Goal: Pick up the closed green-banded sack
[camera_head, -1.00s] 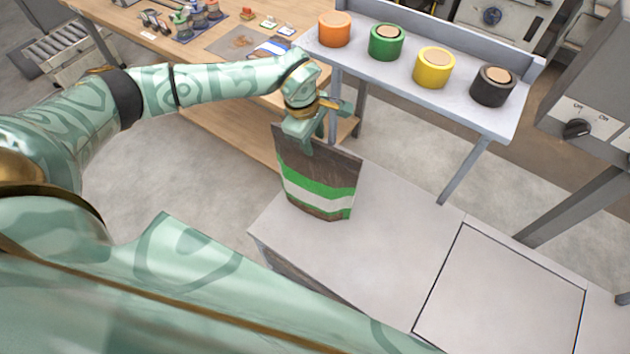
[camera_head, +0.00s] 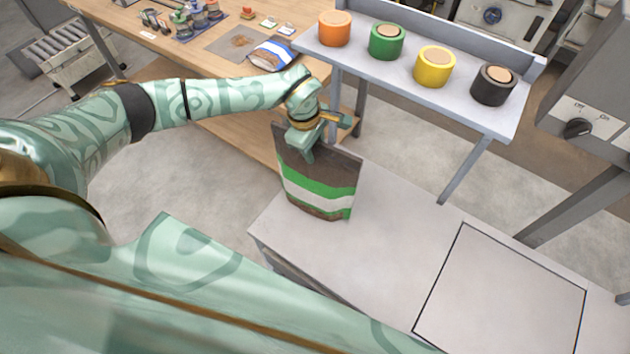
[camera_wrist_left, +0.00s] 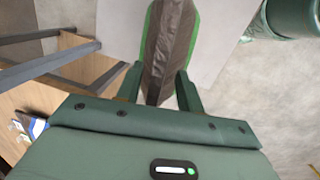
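The sack (camera_head: 318,185) is brown with green and white bands and stands upright on the left end of the grey bench. Its top looks flat and pinched closed. My left gripper (camera_head: 305,152) is at its top edge, pointing down. In the left wrist view the two fingers (camera_wrist_left: 160,88) lie on either side of the sack's narrow top edge (camera_wrist_left: 166,50), with small gaps visible, so the gripper looks open around it. The gripper hides part of the sack's top in the head view. My right gripper is not in view.
A wooden table (camera_head: 150,50) at the back left carries a blue-banded sack (camera_head: 272,53) and small items. The grey bench (camera_head: 370,240) is clear right of the sack.

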